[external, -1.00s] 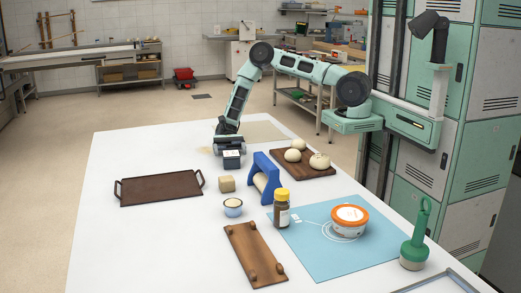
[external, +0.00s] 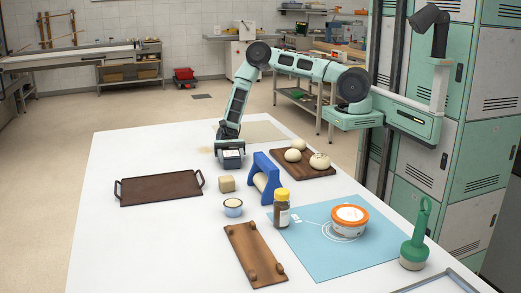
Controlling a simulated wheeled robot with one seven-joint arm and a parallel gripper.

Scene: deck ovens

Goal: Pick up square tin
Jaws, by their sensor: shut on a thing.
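The square tin (external: 232,163) is a small dark box on the white table, left of the blue arch-shaped stand. My gripper (external: 230,152) points down over it and is shut on it. The fingers and the tin's upper part are hard to tell apart at this size. I cannot tell whether the tin touches the table.
A blue stand with a roller (external: 262,178) is close on the right. A wooden board (external: 318,171) with dough balls lies behind it. The white table (external: 150,237) is clear at front left.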

